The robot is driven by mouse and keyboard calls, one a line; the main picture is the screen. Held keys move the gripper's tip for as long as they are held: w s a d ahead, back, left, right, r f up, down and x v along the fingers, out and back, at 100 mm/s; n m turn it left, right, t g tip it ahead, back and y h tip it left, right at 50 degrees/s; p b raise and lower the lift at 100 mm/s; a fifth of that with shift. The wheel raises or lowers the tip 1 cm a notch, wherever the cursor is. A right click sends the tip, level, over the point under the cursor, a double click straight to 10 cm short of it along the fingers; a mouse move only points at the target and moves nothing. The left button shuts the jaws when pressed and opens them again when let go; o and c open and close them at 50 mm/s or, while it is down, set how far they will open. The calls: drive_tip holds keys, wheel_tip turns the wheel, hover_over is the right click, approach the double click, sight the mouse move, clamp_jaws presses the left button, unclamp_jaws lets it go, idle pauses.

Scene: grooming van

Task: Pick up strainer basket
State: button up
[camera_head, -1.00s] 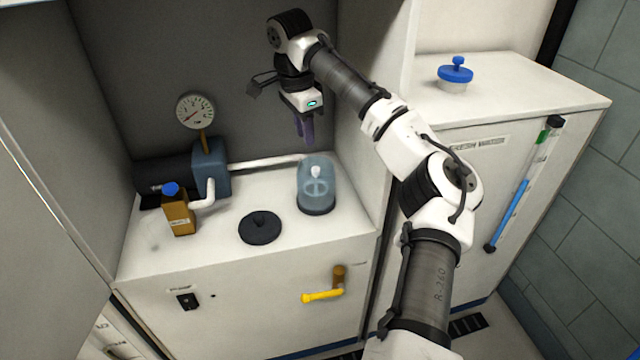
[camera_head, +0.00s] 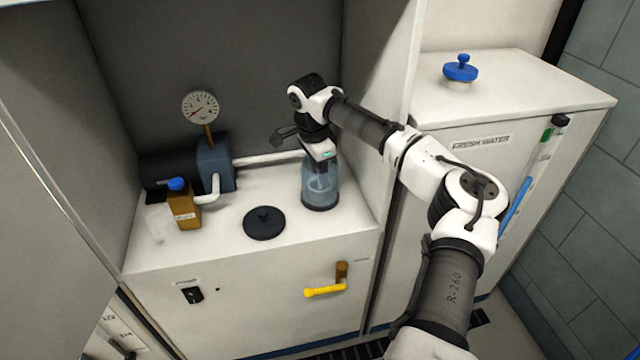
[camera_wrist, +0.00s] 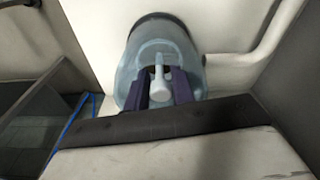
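The strainer basket (camera_wrist: 159,60) shows as a pale form with a white upright handle inside a clear bluish housing (camera_head: 321,197). The housing stands on the white cabinet top, at its right side. My gripper (camera_wrist: 160,88) points down at the top of the housing. Its two purple fingers are on either side of the white handle, with gaps visible between them and it, so it looks open. In the head view my gripper hides the handle, and the fingertips are hard to make out through the housing.
A black round lid with a knob (camera_head: 264,222) lies left of the housing. An amber bottle (camera_head: 184,212), a blue-grey pump (camera_head: 215,165) and a gauge (camera_head: 200,107) stand further left. A white pipe (camera_head: 262,160) runs behind. The cabinet's side wall is close on the right.

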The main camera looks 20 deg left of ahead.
drive_tip(key=shift+f, duration=0.4)
drive_tip(key=shift+c, duration=0.5)
clamp_jaws()
drive_tip(key=shift+r, duration=0.15)
